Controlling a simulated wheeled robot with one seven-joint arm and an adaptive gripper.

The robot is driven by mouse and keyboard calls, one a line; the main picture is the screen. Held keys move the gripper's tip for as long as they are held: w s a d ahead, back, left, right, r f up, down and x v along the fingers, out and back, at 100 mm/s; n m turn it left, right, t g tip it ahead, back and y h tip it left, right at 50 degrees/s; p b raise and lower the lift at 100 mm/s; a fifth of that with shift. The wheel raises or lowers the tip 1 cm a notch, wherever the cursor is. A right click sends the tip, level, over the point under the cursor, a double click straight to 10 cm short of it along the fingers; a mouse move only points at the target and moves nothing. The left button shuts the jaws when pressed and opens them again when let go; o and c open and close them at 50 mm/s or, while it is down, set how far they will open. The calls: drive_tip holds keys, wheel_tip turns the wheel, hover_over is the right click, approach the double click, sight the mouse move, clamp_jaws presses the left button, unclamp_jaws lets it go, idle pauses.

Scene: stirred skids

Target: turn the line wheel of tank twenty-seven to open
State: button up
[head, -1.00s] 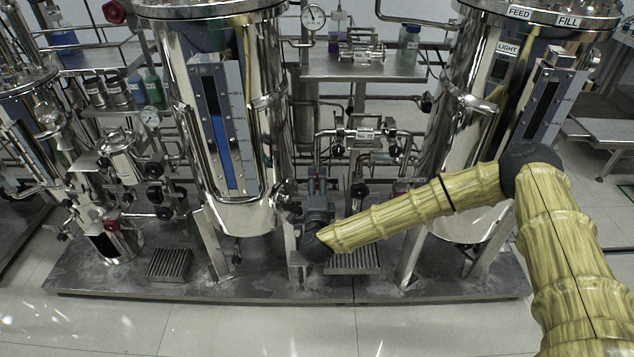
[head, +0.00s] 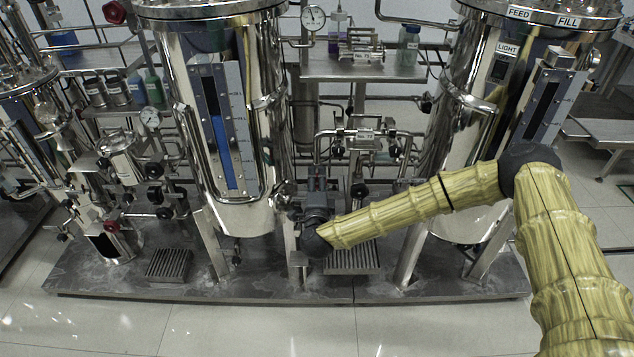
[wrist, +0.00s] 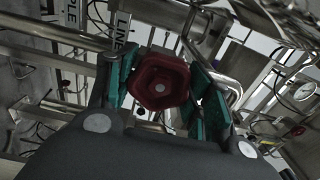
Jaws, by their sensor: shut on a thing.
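A dark red lobed hand wheel (wrist: 160,82) shows in the wrist view, between the two green-padded fingers of my gripper (wrist: 162,90). The fingers are shut on the wheel, one on each side. A tag reading LINE (wrist: 121,27) stands just behind it on the left. In the head view my gripper (head: 318,200) is at the lower pipework just right of the middle steel tank (head: 275,130). The wheel is hidden there behind my gripper and wrist. I cannot read a tank number on this tank.
Another steel tank (head: 455,140) stands to the right, behind my arm. Pipes and small black-knobbed valves (head: 358,190) crowd the space right of my gripper. The metal skid base (head: 200,285) lies below, with clear floor in front.

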drive_tip(key=shift+r+n, duration=0.1)
drive_tip(key=shift+n, duration=0.2)
drive_tip(key=n+p, duration=0.2)
drive_tip(key=n, duration=0.1)
drive_tip(key=shift+r, duration=0.1)
drive_tip(key=n+p, duration=0.1)
drive_tip(key=n, duration=0.3)
drive_tip(key=shift+a+p, duration=0.1)
drive_tip(key=shift+p, duration=0.3)
drive_tip(key=n+p, duration=0.1)
drive_tip(key=n, duration=0.4)
drive_tip(key=shift+s+f+n+p, duration=0.15)
drive_tip(key=shift+n+p, duration=0.1)
drive_tip(key=shift+n, duration=0.7)
drive_tip(key=shift+w+f+n+p, duration=0.1)
drive_tip(key=shift+n+p, duration=0.1)
drive_tip(key=shift+n, duration=0.75)
drive_tip(key=shift+f, duration=0.1)
drive_tip(key=o, duration=1)
drive_tip(key=shift+s, duration=0.1)
